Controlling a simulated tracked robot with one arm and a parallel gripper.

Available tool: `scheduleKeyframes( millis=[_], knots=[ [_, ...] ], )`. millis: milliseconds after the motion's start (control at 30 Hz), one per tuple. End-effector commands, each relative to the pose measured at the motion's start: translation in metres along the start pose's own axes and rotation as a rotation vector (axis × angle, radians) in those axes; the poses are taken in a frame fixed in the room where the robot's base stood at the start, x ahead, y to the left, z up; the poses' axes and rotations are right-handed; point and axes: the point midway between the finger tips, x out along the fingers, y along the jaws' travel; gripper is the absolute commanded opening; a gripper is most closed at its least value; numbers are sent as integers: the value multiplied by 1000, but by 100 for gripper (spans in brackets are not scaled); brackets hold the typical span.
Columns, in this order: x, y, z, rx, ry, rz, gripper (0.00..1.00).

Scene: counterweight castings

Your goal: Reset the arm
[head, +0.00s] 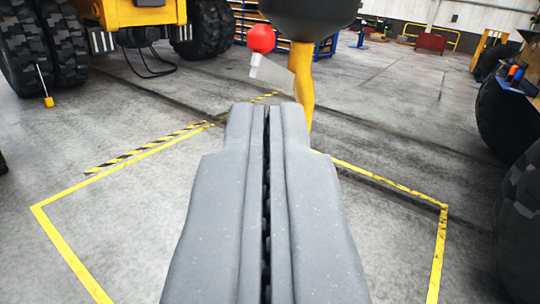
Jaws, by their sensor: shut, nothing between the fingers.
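My gripper (267,112) fills the lower middle of the head view, pointing away over the floor. Its two grey fingers lie side by side, with only a thin dark gap between them. It is shut and empty. Part of the floor ahead is hidden behind the fingers.
Yellow tape (70,262) marks the concrete floor around me. A large yellow vehicle (140,14) with black tyres (28,45) stands at the upper left. A yellow post (302,85) and a red ball (261,38) are beyond my fingertips. Dark tyres (520,220) line the right edge.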

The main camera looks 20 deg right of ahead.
Motion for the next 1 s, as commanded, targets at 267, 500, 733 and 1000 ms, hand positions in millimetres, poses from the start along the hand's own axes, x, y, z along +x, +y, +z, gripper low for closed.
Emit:
scheduleKeyframes(
  millis=[267,500,733,1000],
  knots=[
    [-20,0,1,1,0,0,0],
    [-17,-14,-8,-12,-24,4,0],
    [-24,-90,-56,-24,-142,21,0],
    [-96,-224,-122,30,-262,-68,0]
  ],
)
